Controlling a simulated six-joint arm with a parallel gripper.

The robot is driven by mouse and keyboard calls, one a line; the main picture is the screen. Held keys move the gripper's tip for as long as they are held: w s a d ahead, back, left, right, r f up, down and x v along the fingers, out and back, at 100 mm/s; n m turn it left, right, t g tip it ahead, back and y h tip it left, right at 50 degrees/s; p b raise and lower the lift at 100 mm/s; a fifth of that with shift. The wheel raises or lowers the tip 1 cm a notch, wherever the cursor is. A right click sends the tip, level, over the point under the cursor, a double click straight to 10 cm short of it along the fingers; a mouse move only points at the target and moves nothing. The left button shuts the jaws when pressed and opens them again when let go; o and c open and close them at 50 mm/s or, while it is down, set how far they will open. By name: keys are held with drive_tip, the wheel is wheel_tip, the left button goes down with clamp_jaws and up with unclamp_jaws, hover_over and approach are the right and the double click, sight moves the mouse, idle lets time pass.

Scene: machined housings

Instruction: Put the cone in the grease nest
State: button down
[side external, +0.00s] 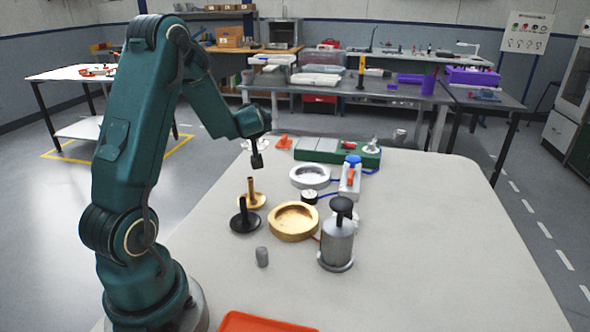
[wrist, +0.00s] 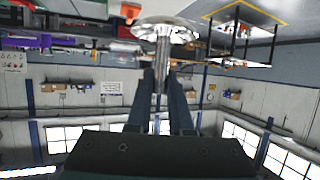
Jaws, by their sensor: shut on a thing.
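My gripper (side external: 256,160) is raised at the far left of the table. In the wrist view its fingers (wrist: 163,82) are shut on the stem of a shiny silver flared part (wrist: 163,34), apparently the cone; its wide round end lies beyond the fingertips. In the side view the held part is mostly hidden and hard to make out. Two round dishes stand on the table: a brass one (side external: 293,235) in the middle and a silver one (side external: 310,184) behind it. I cannot tell which is the grease nest. The held part is apart from both.
A black flanged post (side external: 244,221) and a brass one (side external: 252,200) stand left of the brass dish. A pump can (side external: 338,248), gauge (side external: 309,197), valve block (side external: 350,178) and green box (side external: 315,150) crowd the right and back. A grey cylinder (side external: 262,257) stands in front. The right side is clear.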

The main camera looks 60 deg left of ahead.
drive_tip(key=d+f+t, duration=0.1)
drive_tip(key=d+f, duration=0.1)
drive_tip(key=d, duration=1.8)
drive_tip(key=shift+m, duration=0.4)
drive_tip(key=shift+s+a+f, duration=0.1)
drive_tip(key=shift+s+f, duration=0.1)
drive_tip(key=shift+f, duration=1.6)
drive_tip(key=shift+s+f, duration=0.15)
drive_tip(key=shift+f, duration=1.65)
drive_tip(key=shift+f, duration=0.1)
drive_tip(key=c, duration=1.2)
unclamp_jaws()
drive_tip(key=shift+f, duration=0.1)
drive_tip(key=shift+c, duration=0.2)
drive_tip(key=o, duration=0.4)
